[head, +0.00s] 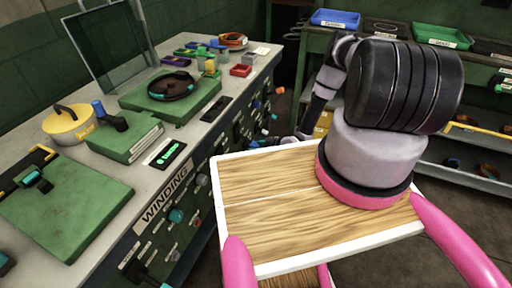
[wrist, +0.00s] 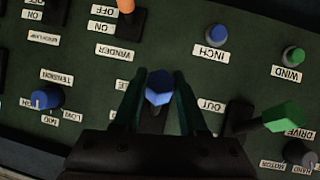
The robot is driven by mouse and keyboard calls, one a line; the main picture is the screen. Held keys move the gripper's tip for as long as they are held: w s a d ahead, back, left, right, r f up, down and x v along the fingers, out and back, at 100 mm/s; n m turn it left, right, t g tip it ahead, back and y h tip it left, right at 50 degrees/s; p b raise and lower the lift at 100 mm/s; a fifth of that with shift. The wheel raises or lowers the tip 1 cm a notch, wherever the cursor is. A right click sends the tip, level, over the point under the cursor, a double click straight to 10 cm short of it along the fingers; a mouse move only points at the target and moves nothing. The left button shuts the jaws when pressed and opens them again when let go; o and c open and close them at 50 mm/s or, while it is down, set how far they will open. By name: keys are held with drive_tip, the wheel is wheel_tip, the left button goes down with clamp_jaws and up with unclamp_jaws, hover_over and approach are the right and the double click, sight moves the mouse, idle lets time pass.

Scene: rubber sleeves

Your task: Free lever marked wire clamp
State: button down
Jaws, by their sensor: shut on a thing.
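My gripper (wrist: 162,76) is at the dark green control panel in the wrist view. Its two fingers are shut around a blue hexagonal lever knob (wrist: 159,89). The label by this lever is mostly covered by the fingers; only a few letters show, so I cannot read "wire clamp" there. A label reading "OUT" (wrist: 211,105) sits just right of the right finger. In the head view my arm reaches to the front of the winding bench (head: 174,193), and the gripper's hold is too small and hidden to see there.
Close right in the wrist view is a green drive lever (wrist: 284,116). A blue inch button (wrist: 217,35) and a green wind button (wrist: 293,57) are above it. A blue tension knob (wrist: 46,98) is left. An orange-tipped switch (wrist: 126,6) is at the top.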

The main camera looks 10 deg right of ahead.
drive_tip(key=shift+c, duration=2.3)
unclamp_jaws()
drive_tip(key=shift+f, duration=0.1)
drive_tip(key=v, duration=1)
drive_tip(key=shift+s+d+r, duration=0.15)
drive_tip(key=shift+s+r, duration=0.05)
drive_tip(key=shift+s, duration=0.05)
